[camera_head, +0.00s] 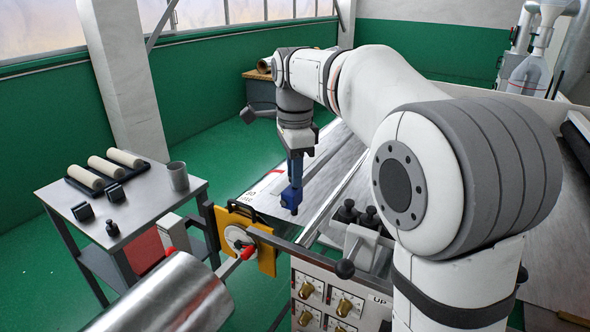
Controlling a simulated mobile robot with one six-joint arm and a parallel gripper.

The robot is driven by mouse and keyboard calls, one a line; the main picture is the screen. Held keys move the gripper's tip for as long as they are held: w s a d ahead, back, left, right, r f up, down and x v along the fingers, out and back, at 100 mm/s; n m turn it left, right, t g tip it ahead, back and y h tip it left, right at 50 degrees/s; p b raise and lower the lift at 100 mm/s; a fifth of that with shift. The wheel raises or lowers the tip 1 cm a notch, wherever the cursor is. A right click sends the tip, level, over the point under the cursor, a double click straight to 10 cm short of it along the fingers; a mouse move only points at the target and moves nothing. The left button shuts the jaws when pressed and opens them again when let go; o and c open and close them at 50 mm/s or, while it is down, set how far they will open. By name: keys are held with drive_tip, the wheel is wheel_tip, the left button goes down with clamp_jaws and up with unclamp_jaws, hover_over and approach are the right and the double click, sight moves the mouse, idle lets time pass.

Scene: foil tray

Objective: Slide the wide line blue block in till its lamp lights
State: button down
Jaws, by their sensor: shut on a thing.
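A blue block (291,196) hangs below my gripper (295,172), close to the left edge of the long metal bed. My gripper points down and is shut on it. The fingers are small and dark here, and how they sit on the block is hard to see. I cannot tell whether the block touches the bed or sits in any slot. I cannot make out a lamp, lit or unlit, at the block. White marked strip (262,190) with dark print lies left of the block.
A yellow plate (266,258) with a white dial and a red-tipped lever stands in front of the block. A control panel (309,292) with several brass knobs is below. A grey side table (150,208) with rollers and a cup stands left. A metal cylinder (172,300) fills the lower left.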

drive_tip(key=w+d+p, duration=0.1)
drive_tip(key=w, duration=0.1)
drive_tip(key=shift+w+d+p, duration=0.3)
drive_tip(key=shift+d+p, duration=0.1)
drive_tip(key=c, duration=1.2)
unclamp_jaws()
drive_tip(key=shift+s, duration=0.1)
drive_tip(key=shift+r, duration=0.1)
wheel_tip(320, 180, up, 8)
drive_tip(key=shift+f, duration=0.2)
